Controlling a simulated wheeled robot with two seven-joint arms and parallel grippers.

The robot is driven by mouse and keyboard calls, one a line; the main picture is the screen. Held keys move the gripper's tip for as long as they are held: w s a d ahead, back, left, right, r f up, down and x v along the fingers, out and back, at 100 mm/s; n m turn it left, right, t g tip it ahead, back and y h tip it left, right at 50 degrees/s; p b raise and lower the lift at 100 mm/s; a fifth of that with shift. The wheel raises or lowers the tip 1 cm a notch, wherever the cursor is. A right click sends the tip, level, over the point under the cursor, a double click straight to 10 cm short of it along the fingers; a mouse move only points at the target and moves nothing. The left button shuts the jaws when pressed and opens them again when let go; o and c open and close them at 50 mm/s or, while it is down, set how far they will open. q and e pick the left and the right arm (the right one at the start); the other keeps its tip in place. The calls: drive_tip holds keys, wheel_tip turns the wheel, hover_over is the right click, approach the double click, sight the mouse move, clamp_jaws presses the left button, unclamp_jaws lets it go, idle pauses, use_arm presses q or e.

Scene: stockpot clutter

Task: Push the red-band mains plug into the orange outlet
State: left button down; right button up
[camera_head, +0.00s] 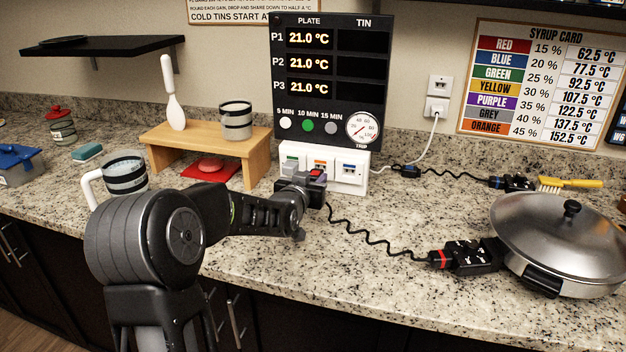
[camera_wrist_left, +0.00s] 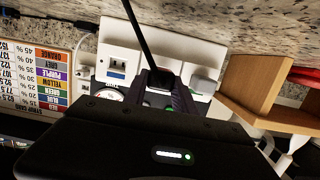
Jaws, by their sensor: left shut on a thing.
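The red-band mains plug (camera_head: 317,174) is dark with a red patch on top. My left gripper (camera_head: 312,188) is shut on it, in front of the white outlet block (camera_head: 350,176). The orange outlet (camera_head: 320,165) is the middle one, its face mostly hidden behind plug and gripper. In the left wrist view the plug (camera_wrist_left: 160,78) is between the fingers (camera_wrist_left: 165,98), over the block's middle, with its black cable running up the picture. I cannot tell whether the pins are in the outlet. My right gripper is in neither view.
A coiled cable (camera_head: 375,237) runs to a red-ringed connector (camera_head: 470,257) at the lidded pan (camera_head: 565,240). Another black cable lies behind. A wooden stand (camera_head: 200,150) with a striped mug (camera_head: 236,120) stands left of the block. The counter in front is clear.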

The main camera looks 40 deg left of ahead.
use_arm(q)
drive_tip(key=shift+b, duration=0.4)
drive_tip(key=shift+b, duration=0.7)
idle(1.1)
drive_tip(key=shift+r+x, duration=0.2)
drive_tip(key=shift+x, duration=0.85)
idle(0.4)
drive_tip(key=c, duration=0.9)
unclamp_jaws()
drive_tip(key=shift+b+v, duration=0.65)
drive_tip(key=shift+v, duration=3.2)
